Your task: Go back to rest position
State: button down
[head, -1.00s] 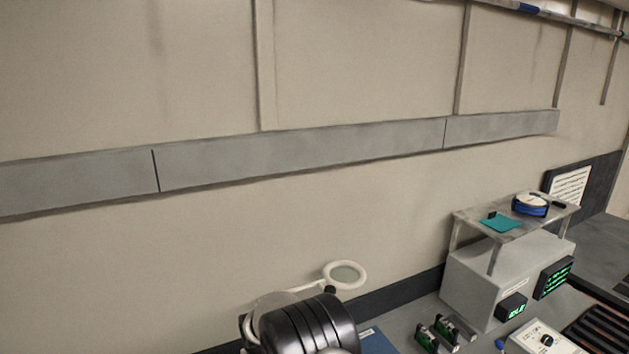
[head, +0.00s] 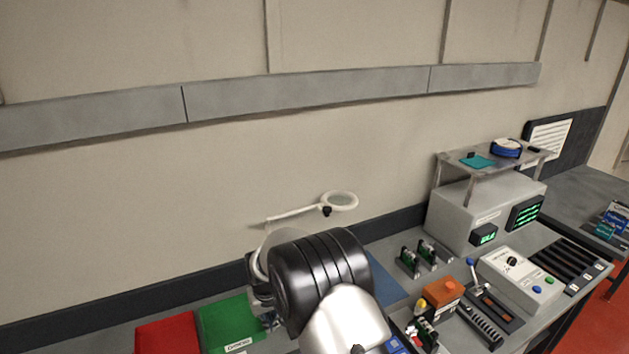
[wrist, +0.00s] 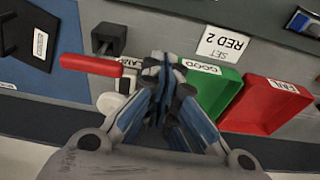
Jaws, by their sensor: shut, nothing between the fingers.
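My gripper (wrist: 163,72) shows in the wrist view with its fingers together and nothing between them. It is above the bench, near the green tray (wrist: 222,88) labelled GOOD and the red tray (wrist: 262,108) labelled FAIL. In the head view my dark arm hides most of the gripper. There the green tray (head: 228,322) and the red tray (head: 166,335) stand left of my arm.
A magnifier lamp (head: 340,201) stands behind my arm by the wall. To the right are small holders (head: 418,256), an orange block (head: 441,288), a grey tester (head: 518,280) and a shelf (head: 490,157). In the wrist view a red handle (wrist: 92,65) lies close left of the fingers.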

jog(key=s+d+r+m+b, duration=0.2)
jog(key=s+d+r+b, duration=0.1)
jog(key=d+r, duration=0.9)
jog(key=s+d+r+t+b, duration=0.25)
jog(key=s+d+r, duration=0.25)
jog(key=s+r, duration=0.3)
jog(key=s+d+m+b, duration=0.1)
jog(key=s+d, duration=0.2)
jog(key=s, duration=0.4)
jog(key=s+d+f+m+b, duration=0.1)
jog(key=s+d+b, duration=0.1)
jog(key=s, duration=0.5)
jog(key=s+d+m+b, duration=0.1)
jog(key=s+d, duration=0.3)
jog(key=s, duration=0.4)
jog(key=shift+d+f+h+b, duration=0.3)
jog(key=shift+h+b, duration=0.1)
jog(key=shift+b, duration=0.25)
jog(key=shift+w+r, duration=0.1)
